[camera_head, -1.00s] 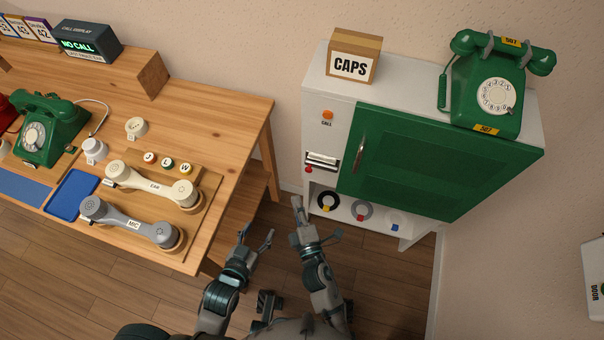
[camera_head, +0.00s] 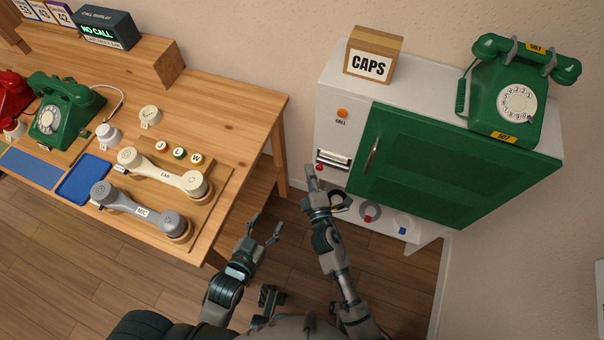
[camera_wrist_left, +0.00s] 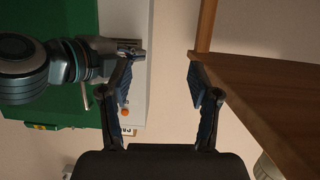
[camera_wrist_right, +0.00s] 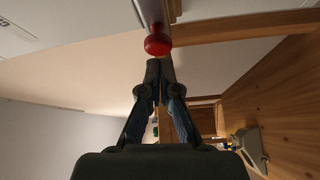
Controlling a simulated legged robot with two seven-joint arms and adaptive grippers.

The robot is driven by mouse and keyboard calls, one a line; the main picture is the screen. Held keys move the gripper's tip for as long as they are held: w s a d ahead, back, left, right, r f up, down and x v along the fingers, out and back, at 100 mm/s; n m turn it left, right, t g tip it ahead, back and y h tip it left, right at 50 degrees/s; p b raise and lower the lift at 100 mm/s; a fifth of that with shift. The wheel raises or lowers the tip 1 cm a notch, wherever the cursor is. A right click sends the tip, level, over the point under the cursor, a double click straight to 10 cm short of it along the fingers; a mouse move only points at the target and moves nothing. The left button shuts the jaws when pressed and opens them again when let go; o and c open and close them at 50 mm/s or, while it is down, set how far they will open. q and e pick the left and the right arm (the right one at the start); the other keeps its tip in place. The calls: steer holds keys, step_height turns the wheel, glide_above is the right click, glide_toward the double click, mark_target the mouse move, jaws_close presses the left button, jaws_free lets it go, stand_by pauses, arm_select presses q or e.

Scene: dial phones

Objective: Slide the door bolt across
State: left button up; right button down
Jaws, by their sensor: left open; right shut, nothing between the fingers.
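The door bolt (camera_head: 335,158) is a pale metal bar on the white cabinet's front, left of the green door (camera_head: 430,160). Its red knob (camera_head: 320,167) is at the bolt's lower left; in the right wrist view the red knob (camera_wrist_right: 157,44) hangs just beyond my fingertips. My right gripper (camera_head: 311,172) is shut and empty, close beside the knob; whether it touches cannot be told. In its wrist view the right gripper's fingertips (camera_wrist_right: 160,68) are together. My left gripper (camera_head: 265,231) is open and empty, low between desk and cabinet; its fingers (camera_wrist_left: 160,95) show spread apart.
The wooden desk (camera_head: 240,110) with phones and handsets stands at the left. A CAPS box (camera_head: 373,55) and a green dial phone (camera_head: 515,95) stand on the cabinet. The desk's edge is near my left gripper.

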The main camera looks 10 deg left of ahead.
mark_target(325, 163)
arm_select(q)
steer(key=shift+f, duration=0.1)
arm_select(e)
steer(key=shift+d+f, duration=0.15)
steer(key=shift+d, duration=0.25)
steer(key=d+p, duration=0.1)
steer(key=d, duration=0.1)
steer(key=s+d+p, duration=0.1)
steer(key=d, duration=0.1)
steer(key=shift+d+r, duration=0.2)
steer(key=shift+d, duration=0.05)
steer(key=shift+d+f, duration=0.15)
steer(key=shift+d, duration=0.1)
arm_select(q)
steer(key=s+a+f+g+y, duration=0.1)
steer(key=s+a+f+g, duration=0.1)
steer(key=s+f+g, duration=0.2)
steer(key=shift+f, duration=0.1)
